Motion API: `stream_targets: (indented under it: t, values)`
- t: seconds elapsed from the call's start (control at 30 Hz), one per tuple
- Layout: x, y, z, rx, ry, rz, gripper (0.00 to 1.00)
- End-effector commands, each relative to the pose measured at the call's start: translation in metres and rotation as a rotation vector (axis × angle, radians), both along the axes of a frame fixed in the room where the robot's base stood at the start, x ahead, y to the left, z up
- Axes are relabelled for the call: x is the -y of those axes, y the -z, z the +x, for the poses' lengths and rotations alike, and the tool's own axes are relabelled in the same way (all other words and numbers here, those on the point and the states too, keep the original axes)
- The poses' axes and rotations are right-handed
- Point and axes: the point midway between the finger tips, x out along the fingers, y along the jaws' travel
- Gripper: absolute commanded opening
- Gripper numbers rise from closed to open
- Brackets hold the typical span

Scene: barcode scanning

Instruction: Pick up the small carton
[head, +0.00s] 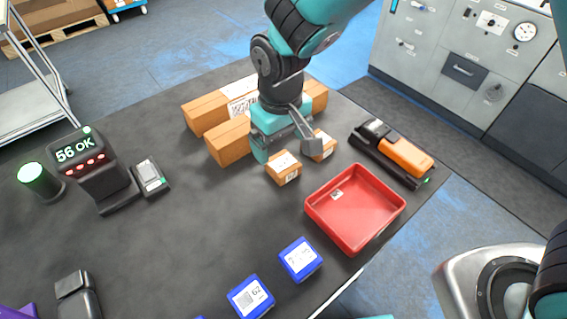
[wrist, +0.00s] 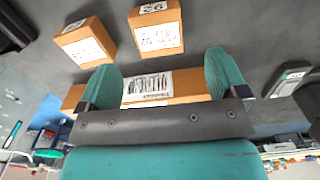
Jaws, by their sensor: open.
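Two small brown cartons with white labels sit close together on the dark table: one in front of my gripper (head: 284,168), the other to its right (head: 325,146). They also show at the top of the wrist view as a left carton (wrist: 85,42) and a right carton (wrist: 157,30). My gripper (head: 283,146) points down beside them, partly covering the right carton in the head view. Its teal fingers (wrist: 165,72) are apart, with no carton held between them. A long carton with a barcode label (wrist: 150,85) shows beyond the fingers; its height relative to them is unclear.
The long carton (head: 205,112) and a medium carton (head: 228,142) lie behind and left of my gripper. A red tray (head: 355,208) stands front right, an orange handheld device (head: 402,155) beyond it. Blue boxes (head: 300,259) lie in front; a display stand (head: 85,160) is left.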

Motion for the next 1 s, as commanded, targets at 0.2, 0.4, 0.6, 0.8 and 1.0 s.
stream_targets:
  t: [0.2, 0.4, 0.6, 0.8, 1.0]
  values:
    - [0.0, 0.02, 0.0, 0.0, 0.0, 0.0, 0.92]
    - [0.003, 0.044, -0.001, -0.004, 0.0, -0.003, 0.92]
    - [0.003, 0.069, -0.001, -0.001, 0.0, 0.0, 0.92]
    - [0.003, 0.072, 0.0, 0.0, 0.0, 0.001, 0.92]
    - [0.003, 0.072, 0.0, 0.0, 0.0, 0.001, 0.59]
